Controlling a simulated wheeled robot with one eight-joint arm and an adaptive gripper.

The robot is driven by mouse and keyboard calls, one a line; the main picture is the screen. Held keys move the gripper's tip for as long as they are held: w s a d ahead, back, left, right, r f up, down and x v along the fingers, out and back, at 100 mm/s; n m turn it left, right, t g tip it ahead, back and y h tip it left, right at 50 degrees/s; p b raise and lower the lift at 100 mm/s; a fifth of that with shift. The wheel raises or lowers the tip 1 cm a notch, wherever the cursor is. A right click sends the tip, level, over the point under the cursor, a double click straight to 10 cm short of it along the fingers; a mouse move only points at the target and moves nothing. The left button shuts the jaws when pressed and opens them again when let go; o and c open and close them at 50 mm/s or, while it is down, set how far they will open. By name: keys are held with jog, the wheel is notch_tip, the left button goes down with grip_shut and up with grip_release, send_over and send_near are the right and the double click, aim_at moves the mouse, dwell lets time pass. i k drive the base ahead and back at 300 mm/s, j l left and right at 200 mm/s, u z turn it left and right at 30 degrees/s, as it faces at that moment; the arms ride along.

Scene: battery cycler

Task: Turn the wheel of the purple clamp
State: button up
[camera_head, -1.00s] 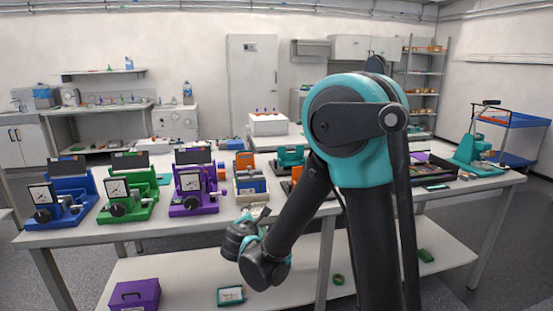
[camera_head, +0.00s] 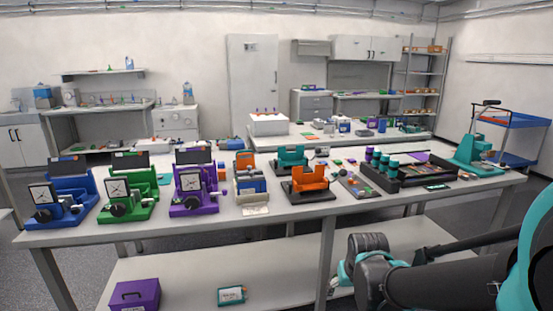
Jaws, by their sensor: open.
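The purple clamp (camera_head: 207,200) stands on the front workbench, left of the picture's middle. It has a square white-faced dial (camera_head: 191,181) at its front and a dark panel at its back. A small dark round wheel (camera_head: 188,202) sits low on its front, below the dial. My arm is at the lower right, with a dark and teal joint in front of the bench's lower shelf, well away from the clamp. I see no gripper fingers. Nothing of mine covers the clamp.
A green clamp (camera_head: 140,207) and a blue clamp (camera_head: 72,208) stand to its left. Right of it are a blue-grey device (camera_head: 250,189), an orange holder (camera_head: 310,180) and a black tray (camera_head: 400,180). A bare strip of workbench (camera_head: 150,230) runs along the front.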

aim_at(192, 202)
jog(key=j+u, duration=0.45)
jog(key=j, duration=1)
